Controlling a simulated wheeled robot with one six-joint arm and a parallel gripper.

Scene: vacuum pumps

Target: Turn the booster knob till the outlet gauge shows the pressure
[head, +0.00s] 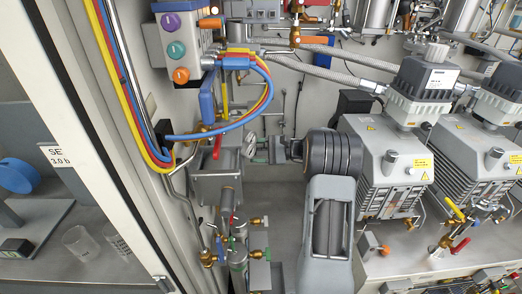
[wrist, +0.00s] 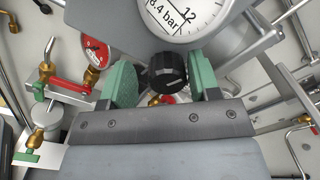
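In the wrist view, the black ribbed knob (wrist: 168,72) sits between the two green pads of my gripper (wrist: 161,78). The pads stand apart on either side of it, with a gap at the left and a very narrow one, if any, at the right. A white round gauge (wrist: 182,16) is just above the knob; its top is cut off, and "12" and a reading like "8.4 bar" show, the first digit unclear. In the head view, my gripper (head: 278,150) reaches left to a grey box (head: 216,188) with a small gauge (head: 249,146); the knob is not clear there.
In the wrist view, a red gauge (wrist: 95,51) and brass valve fittings (wrist: 46,72) stand left of my gripper. Blue, red and yellow hoses (head: 262,105) arch above the box. Grey pumps (head: 385,155) stand at the right.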

